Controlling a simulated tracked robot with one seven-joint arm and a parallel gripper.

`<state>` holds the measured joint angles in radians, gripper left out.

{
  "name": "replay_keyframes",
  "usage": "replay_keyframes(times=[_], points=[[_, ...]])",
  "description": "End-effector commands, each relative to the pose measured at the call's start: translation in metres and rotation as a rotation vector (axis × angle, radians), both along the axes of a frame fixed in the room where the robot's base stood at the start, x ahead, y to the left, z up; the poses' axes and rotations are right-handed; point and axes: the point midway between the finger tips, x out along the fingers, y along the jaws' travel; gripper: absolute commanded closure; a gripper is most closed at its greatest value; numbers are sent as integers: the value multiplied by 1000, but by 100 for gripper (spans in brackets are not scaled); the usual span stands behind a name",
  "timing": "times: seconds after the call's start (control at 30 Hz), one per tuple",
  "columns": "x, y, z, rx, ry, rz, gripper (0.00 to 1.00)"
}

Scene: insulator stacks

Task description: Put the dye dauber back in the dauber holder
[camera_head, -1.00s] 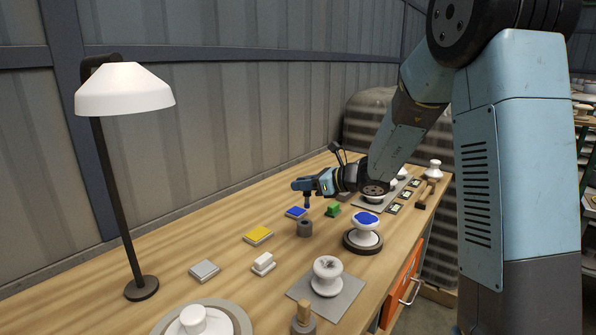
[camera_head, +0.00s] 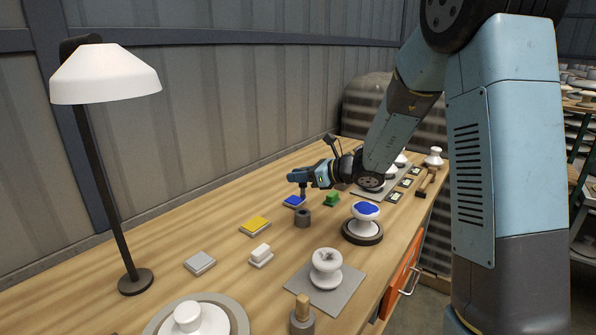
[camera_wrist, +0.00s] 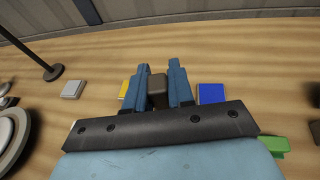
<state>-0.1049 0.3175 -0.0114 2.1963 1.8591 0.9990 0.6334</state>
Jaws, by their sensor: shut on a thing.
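My gripper (camera_head: 297,177) is shut on the dye dauber (camera_head: 303,190), which hangs upright below the fingers. The dauber holder (camera_head: 303,217) is a dark grey cup with a hole in its top, standing on the bench just below the dauber. The dauber's lower end appears above the cup; whether it touches the rim I cannot tell. In the wrist view, a grey-brown block-like top of the dauber (camera_wrist: 157,86) sits between the two blue fingers. The holder is not clearly visible there.
A blue pad (camera_head: 294,201), a green block (camera_head: 332,199) and a yellow pad (camera_head: 255,226) lie near the holder. A white insulator with a blue top (camera_head: 365,211) stands on a dark turntable (camera_head: 363,238) at right. A lamp (camera_head: 118,180) stands left.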

Motion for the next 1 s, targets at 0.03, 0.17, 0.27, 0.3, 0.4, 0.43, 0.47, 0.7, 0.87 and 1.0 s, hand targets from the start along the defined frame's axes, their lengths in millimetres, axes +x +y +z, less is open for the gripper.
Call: replay_keyframes(times=[0.03,0.17,0.27,0.3,0.4,0.43,0.47,0.7,0.87,1.0], points=[[0,0,-5,1,2,-1,100],[0,0,-15,1,2,-1,100],[0,0,-22,1,1,1,100],[0,0,-25,2,1,-1,100],[0,0,-30,1,0,0,100],[0,0,-32,1,0,0,100],[0,0,-33,1,0,0,100],[0,0,-37,1,0,0,100],[0,1,-37,0,-1,0,100],[-1,1,-37,1,-1,2,100]])
